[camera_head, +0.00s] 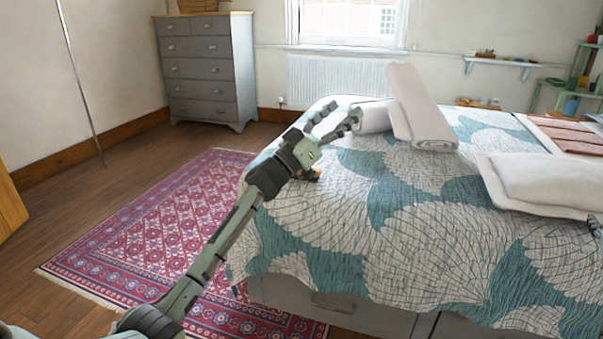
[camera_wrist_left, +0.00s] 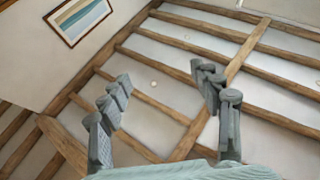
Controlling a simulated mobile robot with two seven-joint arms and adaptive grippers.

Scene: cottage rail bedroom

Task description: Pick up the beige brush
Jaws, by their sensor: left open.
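My left gripper (camera_head: 340,116) is open and empty, above the near left part of the bed in the head view. Its fingers (camera_wrist_left: 165,105) stand apart in the left wrist view, with only ceiling between and behind them. A small brown-orange thing (camera_head: 311,175) lies on the bed's left edge, just below the gripper and partly hidden by it. I cannot tell whether it is the beige brush, and I make out no other brush.
The bed (camera_head: 420,240) has a teal and white cover. Rolled white towels (camera_head: 420,110) stand close behind the gripper, and white pillows (camera_head: 545,180) lie at the right. A grey dresser (camera_head: 205,70) stands at the back left. The red rug (camera_head: 150,230) is clear.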

